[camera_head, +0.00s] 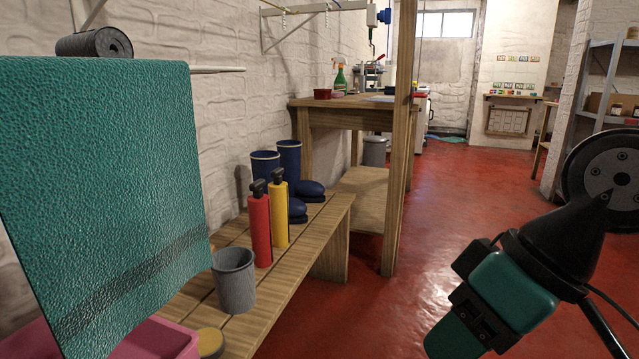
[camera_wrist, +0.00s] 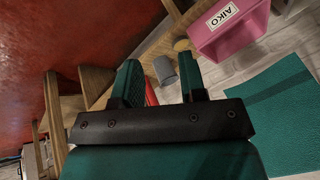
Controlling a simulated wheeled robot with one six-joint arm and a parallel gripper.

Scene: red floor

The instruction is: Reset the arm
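My gripper (camera_wrist: 160,75) shows in the wrist view with its two teal and black fingers spread apart. The gap between them looks empty; a grey cup (camera_wrist: 165,69) and a strip of red show behind it, apart from the fingers. Part of my arm (camera_head: 520,280), black and teal, is folded at the lower right of the head view. The fingertips cannot be made out in the head view. Nothing appears to touch the arm or the gripper.
A wooden bench (camera_head: 320,238) along the left wall holds a grey cup (camera_head: 234,282), a red pump (camera_head: 260,228), a yellow pump (camera_head: 279,212) and blue boots (camera_head: 290,165). A teal cloth (camera_head: 100,190) hangs near left above a pink bin (camera_head: 150,340). A wooden post (camera_head: 398,150) stands mid-view. Red floor (camera_head: 470,190) is open.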

